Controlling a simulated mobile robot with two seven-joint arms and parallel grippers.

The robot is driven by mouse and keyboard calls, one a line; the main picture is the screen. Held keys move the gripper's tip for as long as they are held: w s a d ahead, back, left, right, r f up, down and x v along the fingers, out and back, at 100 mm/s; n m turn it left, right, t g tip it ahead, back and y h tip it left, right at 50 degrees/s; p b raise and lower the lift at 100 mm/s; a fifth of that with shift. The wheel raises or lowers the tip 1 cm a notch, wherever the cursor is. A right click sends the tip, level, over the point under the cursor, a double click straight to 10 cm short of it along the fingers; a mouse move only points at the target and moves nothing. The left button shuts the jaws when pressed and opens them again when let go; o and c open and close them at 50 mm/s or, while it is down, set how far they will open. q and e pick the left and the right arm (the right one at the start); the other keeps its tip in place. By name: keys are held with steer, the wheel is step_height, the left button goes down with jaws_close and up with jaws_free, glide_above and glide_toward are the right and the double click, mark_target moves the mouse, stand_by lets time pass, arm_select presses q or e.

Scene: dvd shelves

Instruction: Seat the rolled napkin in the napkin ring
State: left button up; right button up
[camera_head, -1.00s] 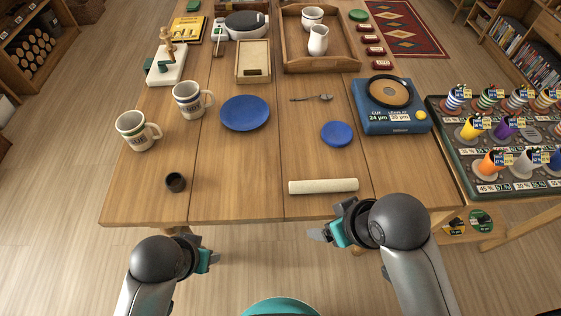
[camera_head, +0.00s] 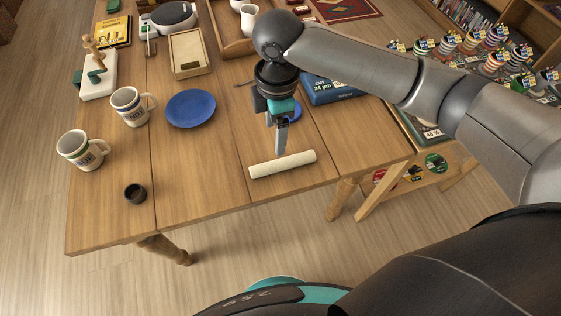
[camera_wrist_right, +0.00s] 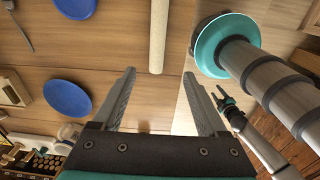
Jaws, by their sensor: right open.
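The rolled napkin (camera_head: 283,164), a pale cream cylinder, lies flat near the table's front edge. The napkin ring (camera_head: 135,193), small and dark, stands on the table to the left, well apart from the napkin. My right gripper (camera_head: 281,148) points down just above and behind the napkin, open and empty. In the right wrist view the fingers of this gripper (camera_wrist_right: 160,95) are spread wide, and the napkin (camera_wrist_right: 158,38) lies beyond their tips, roughly between them. My left gripper is not in the head view.
Two striped mugs (camera_head: 130,107) stand on the left side. A blue plate (camera_head: 190,108) lies between the mugs and my right arm. A blue box (camera_head: 330,88) is partly behind my arm. The tabletop between ring and napkin is clear.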

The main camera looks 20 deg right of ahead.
steer(key=d, duration=0.1)
steer(key=b, duration=0.3)
glide_toward(283, 161)
steer(key=f, duration=0.5)
steer(key=shift+w+a+f, duration=0.1)
steer(key=shift+a, duration=0.25)
steer(key=f+b, duration=0.2)
steer(key=f, duration=0.1)
steer(key=shift+d+f, duration=0.2)
steer(key=shift+d, duration=0.05)
steer(key=shift+f, duration=0.7)
steer(key=c, duration=0.4)
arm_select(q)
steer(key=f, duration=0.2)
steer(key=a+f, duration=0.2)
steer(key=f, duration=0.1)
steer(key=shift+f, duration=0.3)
arm_select(e)
jaws_close()
